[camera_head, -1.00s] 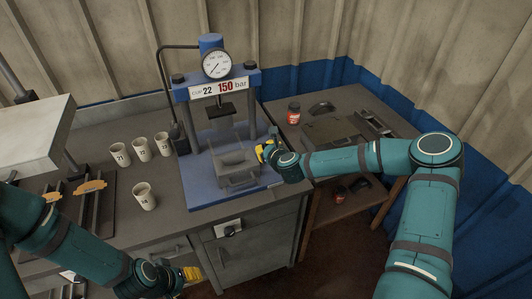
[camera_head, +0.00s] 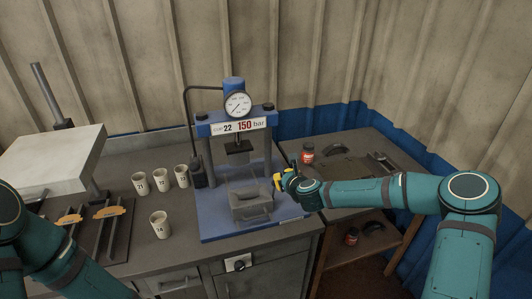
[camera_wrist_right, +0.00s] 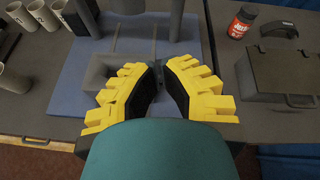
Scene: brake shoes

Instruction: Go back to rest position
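My right gripper (camera_head: 283,183), with yellow fingers, is beside the right edge of the blue press, at the end of the teal right arm. In the right wrist view its two yellow fingers with black pads (camera_wrist_right: 160,66) lean toward each other at the tips, with a narrow gap and nothing between them. It looks partly open. My left arm (camera_head: 62,262) crosses the lower left corner, and its gripper is outside the picture. The blue press (camera_head: 215,215) holds a grey block with a cavity (camera_head: 250,203) on its base.
Several numbered white cups (camera_head: 160,226) stand left of the press. Brake shoes with orange linings (camera_head: 108,212) lie on a dark rack farther left. A red jar (camera_head: 308,153) and a dark case (camera_head: 350,174) are on the right table. A white-topped machine (camera_head: 50,160) stands at far left.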

